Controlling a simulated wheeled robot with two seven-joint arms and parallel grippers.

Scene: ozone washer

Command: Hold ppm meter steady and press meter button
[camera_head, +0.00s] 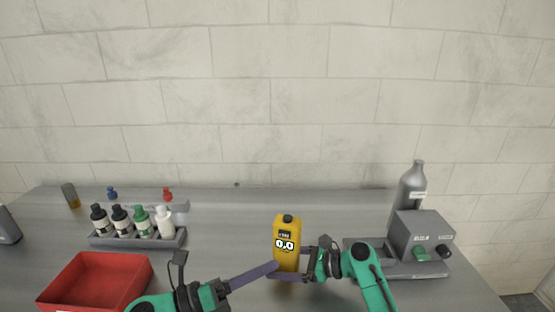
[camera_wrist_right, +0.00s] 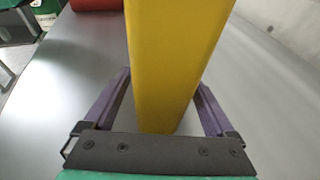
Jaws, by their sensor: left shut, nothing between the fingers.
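The yellow ppm meter (camera_head: 286,246) stands upright near the front middle of the grey table, with a dark cap, a small display and a cartoon-eyed face. In the right wrist view the meter (camera_wrist_right: 172,60) fills the space between the purple fingers. My right gripper (camera_head: 292,276) comes from the right and is shut on the meter's lower body. My left gripper (camera_head: 276,266) comes from the left, shut and empty, its fingertips at the meter's lower front left. I cannot tell whether they touch it. The meter's button is too small to make out.
A red tray (camera_head: 64,278) lies at the front left. Behind it a grey rack (camera_head: 108,242) holds several small bottles. On the right stand a grey machine (camera_head: 420,228) and a grey bottle (camera_head: 411,190). The table behind the meter is clear.

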